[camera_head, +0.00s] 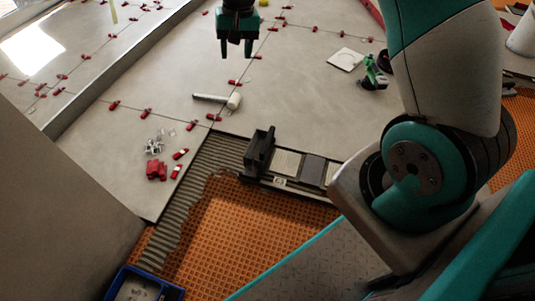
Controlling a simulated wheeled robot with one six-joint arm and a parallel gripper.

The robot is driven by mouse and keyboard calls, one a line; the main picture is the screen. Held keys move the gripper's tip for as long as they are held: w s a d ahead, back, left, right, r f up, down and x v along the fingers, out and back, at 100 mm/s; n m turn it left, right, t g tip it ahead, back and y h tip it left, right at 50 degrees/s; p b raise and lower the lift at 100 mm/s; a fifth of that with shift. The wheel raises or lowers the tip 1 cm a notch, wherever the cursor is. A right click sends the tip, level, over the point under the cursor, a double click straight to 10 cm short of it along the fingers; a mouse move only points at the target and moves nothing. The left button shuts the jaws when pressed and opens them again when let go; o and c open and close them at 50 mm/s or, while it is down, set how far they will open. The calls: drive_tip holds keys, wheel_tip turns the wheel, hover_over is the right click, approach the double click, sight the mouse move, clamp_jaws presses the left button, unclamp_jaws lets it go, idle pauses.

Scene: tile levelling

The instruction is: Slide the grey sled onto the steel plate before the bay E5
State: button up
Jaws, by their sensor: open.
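A low dark rail unit (268,180) lies at the edge of the laid tiles, right of centre. At its left end stands a dark upright block (258,151). Right of that block is a pale flat plate (286,163), then a dark grey flat piece (313,170); I cannot tell for sure which part is the grey sled and which the steel plate. A small marked label on the unit's front is too small to read. My arm hides the unit's right end.
A white-headed mallet (233,101) lies on the tiles behind the unit. Red clips (156,171) and clear pieces (155,146) lie to the left. A green-and-black tool (374,73) stands at the right. Orange matting (245,225) and ridged adhesive (205,165) are in front. A blue bin (122,278) is at bottom left.

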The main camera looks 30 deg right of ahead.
drive_tip(key=w+d+f+m+b, duration=0.1)
drive_tip(key=w+d+f+b, duration=0.15)
drive_tip(key=f, duration=0.65)
drive_tip(key=w+d+f+m+b, duration=0.15)
drive_tip(key=d+f+b, duration=0.25)
drive_tip(key=f, duration=0.4)
drive_tip(key=m+h+b, duration=0.1)
drive_tip(key=m+b, duration=0.3)
drive_tip(key=b, duration=0.2)
hover_over(268, 139)
wheel_tip(268, 139, down, 16)
drive_tip(key=shift+n+g, duration=0.25)
drive_tip(key=shift+g, duration=0.05)
wheel_tip(268, 139, down, 17)
drive_tip(key=b, duration=0.8)
drive_tip(key=shift+w+a, duration=0.1)
drive_tip(key=shift+r, duration=0.1)
drive_tip(key=shift+c, duration=0.2)
clamp_jaws()
